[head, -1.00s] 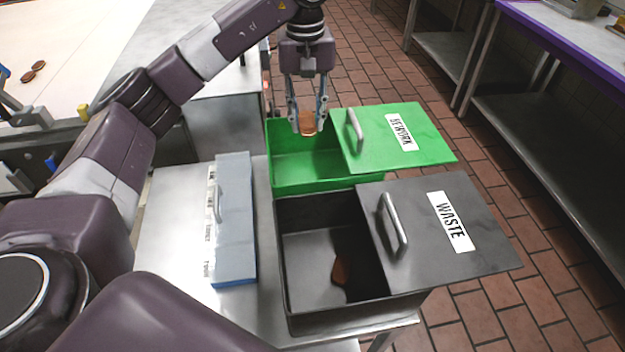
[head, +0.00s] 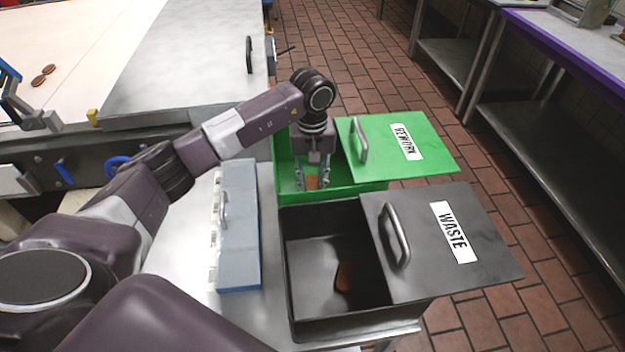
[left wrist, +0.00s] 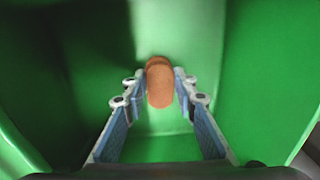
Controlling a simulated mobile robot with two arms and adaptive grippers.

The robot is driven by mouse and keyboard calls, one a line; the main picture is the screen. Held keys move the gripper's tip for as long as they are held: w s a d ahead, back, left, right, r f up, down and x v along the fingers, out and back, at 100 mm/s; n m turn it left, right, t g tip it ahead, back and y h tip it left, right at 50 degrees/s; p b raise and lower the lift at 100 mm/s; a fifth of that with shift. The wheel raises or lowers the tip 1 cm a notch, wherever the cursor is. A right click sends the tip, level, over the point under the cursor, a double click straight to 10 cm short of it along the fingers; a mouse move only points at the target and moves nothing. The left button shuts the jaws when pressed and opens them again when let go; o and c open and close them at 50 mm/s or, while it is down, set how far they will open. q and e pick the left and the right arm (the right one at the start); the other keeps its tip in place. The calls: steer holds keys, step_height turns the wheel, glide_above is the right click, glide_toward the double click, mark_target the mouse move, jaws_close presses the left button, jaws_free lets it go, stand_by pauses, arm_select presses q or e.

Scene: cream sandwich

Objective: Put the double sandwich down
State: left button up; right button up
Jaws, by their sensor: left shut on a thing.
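My left gripper (head: 313,182) reaches down into the green bin marked REWORK (head: 345,197). It is shut on the double sandwich (head: 312,182), a brown rounded biscuit piece. In the left wrist view the sandwich (left wrist: 159,82) sits between the fingertips of the left gripper (left wrist: 160,90), with the green walls and floor of the bin around it. I cannot tell whether the sandwich touches the bin floor. My right gripper is not in view.
The black WASTE bin (head: 300,315) stands in front with a brown piece (head: 343,277) inside. Both lids, green (head: 435,160) and black (head: 415,270), are slid to the right. A blue-grey lidded box (head: 239,250) stands left. Two brown biscuits (head: 43,75) lie on the pale surface at far left.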

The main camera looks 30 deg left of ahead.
mark_target(313, 185)
arm_select(q)
steer(key=shift+f, duration=0.2)
steer(key=o, duration=0.8)
steer(key=shift+r, duration=0.1)
steer(key=shift+r, duration=0.1)
step_height(313, 185, up, 12)
steer(key=shift+b, duration=1)
steer(key=shift+r, duration=0.1)
